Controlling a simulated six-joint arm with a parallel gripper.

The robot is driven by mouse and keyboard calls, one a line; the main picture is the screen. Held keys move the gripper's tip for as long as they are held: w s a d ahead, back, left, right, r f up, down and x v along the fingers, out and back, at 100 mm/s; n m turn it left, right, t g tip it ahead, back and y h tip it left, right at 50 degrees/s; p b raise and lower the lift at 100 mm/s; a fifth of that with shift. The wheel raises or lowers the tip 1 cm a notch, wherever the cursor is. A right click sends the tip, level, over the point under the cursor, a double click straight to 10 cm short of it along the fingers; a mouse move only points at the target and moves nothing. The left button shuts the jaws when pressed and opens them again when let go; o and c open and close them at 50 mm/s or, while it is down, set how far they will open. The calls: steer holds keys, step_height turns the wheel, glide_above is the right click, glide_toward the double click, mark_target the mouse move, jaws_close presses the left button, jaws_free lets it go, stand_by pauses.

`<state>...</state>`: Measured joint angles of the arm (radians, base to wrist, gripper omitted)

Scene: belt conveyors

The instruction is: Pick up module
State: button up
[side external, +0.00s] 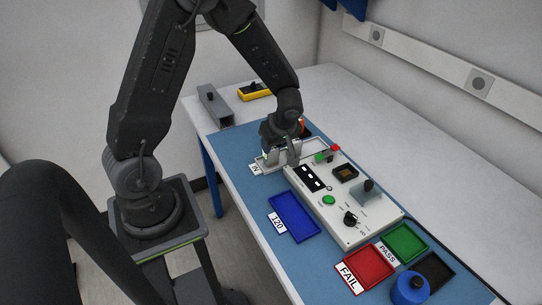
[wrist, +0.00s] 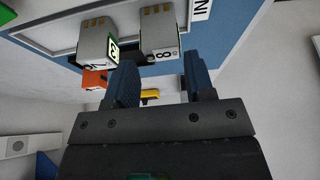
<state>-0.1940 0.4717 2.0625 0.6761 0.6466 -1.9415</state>
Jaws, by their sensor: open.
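Two grey modules with gold contacts stand side by side in the IN tray in the wrist view. One module (wrist: 160,28) has an 8 on its end; the other module (wrist: 94,42) to its left has a 2. The light IN tray (side external: 268,166) lies at the far part of the blue mat, its modules mostly hidden by my wrist in the side view. My gripper (side external: 285,158) is low over this tray. In the wrist view my gripper (wrist: 162,72) is open and empty, its blue fingers roughly lined up either side of the 8 module, with the tips just short of it.
A white test panel (side external: 323,207) with knobs and a lever stands right beside the IN tray. Nearer are a blue tray (side external: 295,217), red FAIL tray (side external: 369,268), green PASS tray (side external: 405,242), black tray (side external: 436,270) and blue bottle (side external: 410,289). A yellow device (side external: 254,90) lies behind.

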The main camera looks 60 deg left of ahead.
steer(key=shift+x, duration=3.35)
steer(key=shift+a, duration=0.15)
steer(key=shift+c, duration=0.4)
steer(key=shift+r, duration=0.1)
steer(key=c, duration=0.5)
steer(key=shift+r, duration=0.1)
steer(key=shift+r, duration=0.65)
step_height(320, 180, up, 3)
steer(key=s+a+r, duration=0.6)
steer(key=s+a, duration=0.1)
steer(key=s, duration=0.2)
steer(key=shift+a+r, duration=0.2)
steer(key=shift+r, duration=0.05)
